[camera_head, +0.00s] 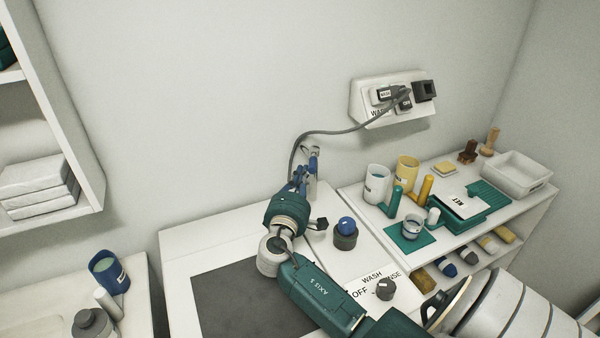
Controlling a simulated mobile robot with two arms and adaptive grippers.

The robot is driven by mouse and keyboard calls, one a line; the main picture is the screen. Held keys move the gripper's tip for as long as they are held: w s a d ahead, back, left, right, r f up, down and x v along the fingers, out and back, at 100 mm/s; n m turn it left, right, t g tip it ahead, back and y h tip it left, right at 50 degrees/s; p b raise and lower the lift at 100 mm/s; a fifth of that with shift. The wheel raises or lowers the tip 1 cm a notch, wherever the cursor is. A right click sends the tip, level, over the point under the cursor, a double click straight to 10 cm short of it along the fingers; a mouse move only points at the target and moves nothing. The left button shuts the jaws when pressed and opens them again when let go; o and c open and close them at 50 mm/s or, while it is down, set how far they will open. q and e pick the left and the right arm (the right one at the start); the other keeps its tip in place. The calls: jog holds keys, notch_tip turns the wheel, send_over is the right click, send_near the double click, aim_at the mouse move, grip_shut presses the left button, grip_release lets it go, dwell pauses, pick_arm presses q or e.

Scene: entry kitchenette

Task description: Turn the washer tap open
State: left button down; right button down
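The washer tap (313,158) shows as a small blue and metal fitting low on the back wall, behind the white washer (205,235). My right arm reaches in from the lower right across the washer top. My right gripper (299,178) is at the tap, its fingers beside or against it. The gripper body hides part of the tap, and I cannot tell whether the fingers touch or grip it. The tap handle's angle is hard to make out. My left gripper is not in view.
A blue-capped dark pot (345,235) and a dial (385,289) are right of my arm. A shelf unit (355,196) with cups, a green tray (487,197) and a white bin (517,178) stands right.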

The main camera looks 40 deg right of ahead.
jog(key=shift+s+d+n+t+y+p, duration=0.15)
jog(key=shift+s+d+n+t+y, duration=0.1)
jog(key=shift+s+n+t+y, duration=0.3)
jog(key=shift+s+d+n+t+y+p, duration=0.15)
jog(key=shift+s+d+n+t+y, duration=0.15)
jog(key=shift+t, duration=0.35)
jog(key=shift+s+d+n+t+y, duration=0.3)
jog(key=shift+n+t+y, duration=0.2)
jog(key=shift+y, duration=0.1)
jog(key=shift+s+d+n+t+y, duration=0.15)
jog(key=shift+s+n+t+y, duration=0.1)
jog(key=shift+n+t+y, duration=0.25)
jog(key=shift+s+d, duration=0.25)
jog(key=shift+d, duration=0.05)
jog(key=shift+s+d, duration=0.1)
jog(key=shift+d, duration=0.05)
